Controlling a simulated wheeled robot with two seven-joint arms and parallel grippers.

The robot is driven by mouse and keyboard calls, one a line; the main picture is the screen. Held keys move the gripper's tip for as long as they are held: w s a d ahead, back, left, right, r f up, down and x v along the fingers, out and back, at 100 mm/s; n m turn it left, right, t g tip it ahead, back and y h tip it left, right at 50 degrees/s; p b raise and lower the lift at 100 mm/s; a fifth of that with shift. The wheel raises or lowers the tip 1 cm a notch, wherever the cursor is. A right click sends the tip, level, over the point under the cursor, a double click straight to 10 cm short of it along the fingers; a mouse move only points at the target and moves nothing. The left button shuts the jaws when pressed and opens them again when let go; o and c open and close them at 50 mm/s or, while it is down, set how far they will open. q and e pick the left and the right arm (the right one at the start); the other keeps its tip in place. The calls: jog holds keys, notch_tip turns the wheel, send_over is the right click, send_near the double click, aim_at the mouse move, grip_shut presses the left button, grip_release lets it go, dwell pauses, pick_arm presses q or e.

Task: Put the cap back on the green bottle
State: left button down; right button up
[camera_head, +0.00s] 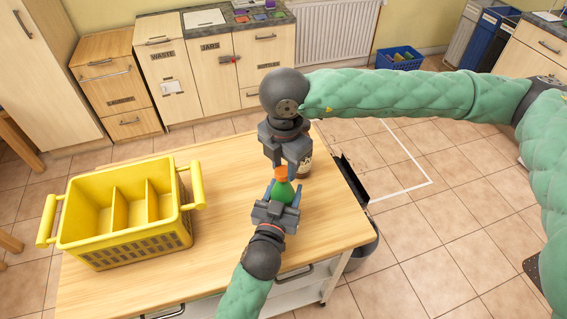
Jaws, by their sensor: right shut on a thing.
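The green bottle (283,190) stands upright over the wooden table, between the fingers of my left gripper (282,192). That gripper comes from the bottom of the view and is shut on the bottle's body. The orange cap (281,173) is at the top of the bottle. My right gripper (286,170) points down from above and is shut on the cap. The cap looks in line with the bottle neck, but I cannot tell whether it is seated on it. The fingers partly hide both.
A yellow crate (127,247) with compartments and two handles stands on the left of the wooden table (225,200). A dark bin (362,250) is beside the table's right edge. The table between crate and grippers is clear.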

jog(key=m, duration=0.5)
jog(key=shift+m, duration=0.3)
jog(key=o, duration=0.9)
jog(key=shift+o, duration=0.2)
jog(key=shift+s+r, duration=0.1)
jog(key=shift+r, duration=2.15)
jog(key=shift+c, duration=0.4)
